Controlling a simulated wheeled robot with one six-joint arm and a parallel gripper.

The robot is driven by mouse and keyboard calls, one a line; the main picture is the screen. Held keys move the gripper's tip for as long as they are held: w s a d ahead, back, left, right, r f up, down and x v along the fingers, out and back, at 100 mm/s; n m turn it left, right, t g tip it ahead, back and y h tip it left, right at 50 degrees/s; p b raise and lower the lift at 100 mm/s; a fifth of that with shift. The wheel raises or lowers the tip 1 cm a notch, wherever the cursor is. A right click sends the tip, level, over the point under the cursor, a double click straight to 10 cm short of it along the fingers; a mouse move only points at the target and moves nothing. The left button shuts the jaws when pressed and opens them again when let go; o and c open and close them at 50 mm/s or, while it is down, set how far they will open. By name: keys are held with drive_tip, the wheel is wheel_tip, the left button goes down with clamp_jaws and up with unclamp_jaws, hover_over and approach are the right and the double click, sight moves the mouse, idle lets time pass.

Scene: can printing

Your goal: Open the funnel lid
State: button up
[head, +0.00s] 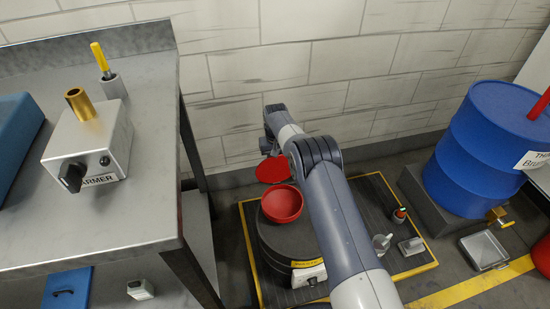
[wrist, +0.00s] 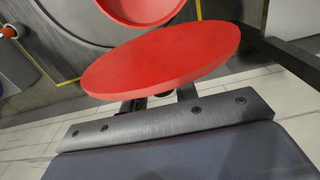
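The red funnel (head: 283,206) sits on top of a dark drum (head: 283,242), its bowl uncovered. Its round red lid (head: 272,169) stands raised at the funnel's back, on the wall side. In the wrist view the lid (wrist: 165,60) fills the middle as a tilted disc, with the funnel's inside (wrist: 140,8) beyond it at the top edge. My gripper (head: 268,140) is close behind the lid, at its wall side. Dark finger parts (wrist: 160,103) show partly behind the lid. The fingertips are hidden, so I cannot tell whether they touch or hold it.
The drum stands on a dark platform (head: 408,252) edged in yellow, with small items at its right. A white brick wall (head: 300,65) is close behind my arm. A metal table (head: 130,205) stands left, a blue barrel (head: 490,150) right.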

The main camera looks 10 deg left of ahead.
drive_tip(key=shift+o, duration=1.2)
drive_tip(key=shift+r, duration=0.1)
drive_tip(key=shift+a, duration=0.1)
drive_tip(key=shift+w, duration=0.1)
drive_tip(key=shift+r, duration=0.2)
drive_tip(key=r+p, duration=0.1)
drive_tip(key=r, duration=0.9)
drive_tip(key=shift+s+r+p, duration=0.2)
drive_tip(key=shift+p, duration=0.1)
drive_tip(key=f, duration=0.5)
drive_tip(key=f+b, duration=0.1)
drive_tip(key=f, duration=0.4)
drive_tip(key=shift+w+f+b, duration=0.2)
drive_tip(key=shift+f+b, duration=0.05)
drive_tip(key=shift+b, duration=0.05)
drive_tip(key=shift+p, duration=0.4)
drive_tip(key=shift+f, duration=0.1)
